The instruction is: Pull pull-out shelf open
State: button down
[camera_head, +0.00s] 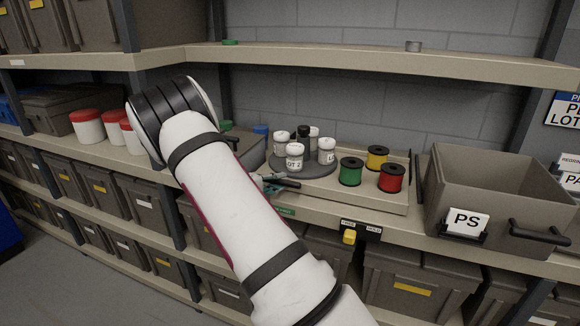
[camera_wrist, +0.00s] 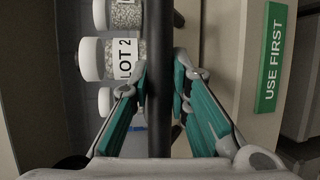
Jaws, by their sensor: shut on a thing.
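The pull-out shelf (camera_head: 345,200) is a beige board on the middle level of the rack. It carries several white-lidded jars on a dark round turntable, and green, yellow and red spools. My gripper (camera_head: 268,183) is at its front left edge, partly hidden by my arm. In the wrist view my gripper's green fingers (camera_wrist: 160,77) are closed on either side of a dark bar (camera_wrist: 160,35), which looks like the shelf's handle. A jar marked LOT 2 (camera_wrist: 115,58) shows beyond the bar. How far the shelf is out is hard to tell.
A grey bin marked PS (camera_head: 490,180) stands to the right. Red-lidded tubs (camera_head: 88,127) stand to the left. A green USE FIRST label (camera_wrist: 271,57) is on the front edge. Grey bins (camera_head: 405,285) fill the level below, and another board (camera_head: 330,55) runs overhead.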

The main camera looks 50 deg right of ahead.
jog(key=shift+s+a+p, duration=0.25)
jog(key=shift+s+a, duration=0.1)
jog(key=shift+a, duration=0.55)
jog(key=shift+s+a+p, duration=0.25)
jog(key=shift+s+a, duration=0.15)
jog(key=shift+a, duration=0.45)
jog(key=shift+s+a+p, duration=0.25)
jog(key=shift+s+a, duration=0.1)
jog(key=shift+a, duration=0.55)
jog(key=c, duration=1.5)
grip_release()
jog(key=shift+a, duration=0.1)
jog(key=a, duration=0.4)
jog(key=a+r, duration=0.1)
jog(key=a, duration=0.2)
jog(key=a+r, duration=0.1)
jog(key=a, duration=0.3)
jog(key=shift+a, duration=0.3)
